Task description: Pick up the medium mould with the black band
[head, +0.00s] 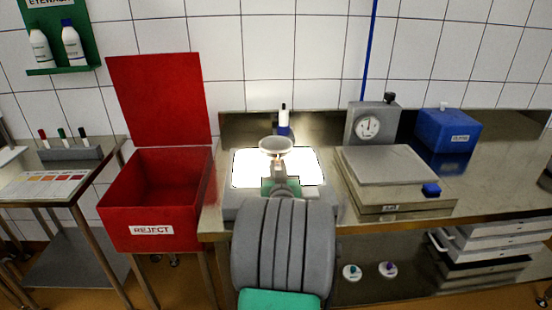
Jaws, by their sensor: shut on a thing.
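A pale, round, open-topped mould (276,145) is in the middle of the head view, above a brightly lit white panel (243,168). My gripper (279,170) is right below and in front of it, shut on it. The mould looks roughly upright, with its rim facing up. I cannot make out a black band on it at this size. My own arm hides its lower part and most of the fingers.
An open red REJECT bin (150,218) stands left of the panel, its lid raised. A dial scale (390,165) and a blue box (447,130) are to the right on the steel bench (490,185). A small white-and-blue upright object (284,122) stands behind the mould.

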